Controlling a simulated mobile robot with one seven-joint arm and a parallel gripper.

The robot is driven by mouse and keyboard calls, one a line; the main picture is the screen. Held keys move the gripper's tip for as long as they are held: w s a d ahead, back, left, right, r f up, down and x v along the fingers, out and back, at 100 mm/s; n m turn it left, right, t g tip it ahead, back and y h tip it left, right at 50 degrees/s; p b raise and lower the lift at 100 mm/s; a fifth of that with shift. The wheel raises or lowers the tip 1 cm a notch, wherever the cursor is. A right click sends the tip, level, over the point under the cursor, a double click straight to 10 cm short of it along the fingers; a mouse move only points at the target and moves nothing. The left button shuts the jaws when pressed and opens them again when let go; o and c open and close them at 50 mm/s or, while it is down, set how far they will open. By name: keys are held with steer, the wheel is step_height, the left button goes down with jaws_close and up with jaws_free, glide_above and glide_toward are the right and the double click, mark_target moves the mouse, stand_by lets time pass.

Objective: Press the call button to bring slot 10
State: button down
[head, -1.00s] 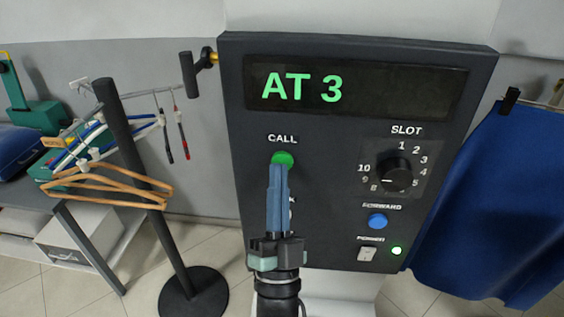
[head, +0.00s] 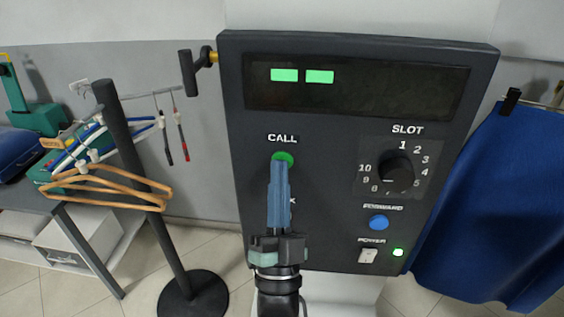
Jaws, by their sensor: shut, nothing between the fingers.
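The dark control panel (head: 330,225) faces me. Its green call button (head: 284,157) sits under the CALL label, and my gripper (head: 279,168) is shut and empty with its fingertips over the button's lower part. Contact looks likely, but I cannot tell how far the button is pressed. The display (head: 390,92) shows two green blocks and no readable text. The black slot knob (head: 398,170) has a white mark towards the lower left, near 9 or 8; I cannot tell exactly which number.
Below the knob are a blue FORWARD button (head: 378,222), a white power switch (head: 368,255) and a lit green lamp (head: 398,252). A black stand (head: 140,160) and wooden hangers (head: 110,185) are at left. A blue garment (head: 490,200) hangs at right.

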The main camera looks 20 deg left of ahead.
steer(key=shift+s, duration=0.15)
steer(key=shift+s+d, duration=0.25)
steer(key=shift+s, duration=0.4)
steer(key=shift+s+d+p, duration=0.25)
steer(key=shift+s+p, duration=0.05)
steer(key=shift+s, duration=0.5)
steer(key=shift+s+d+p, duration=0.2)
steer(key=shift+s+p, duration=0.15)
steer(key=shift+s, duration=0.45)
steer(key=shift+s+d+p, duration=0.25)
steer(key=shift+s+p, duration=0.05)
steer(key=shift+s, duration=0.5)
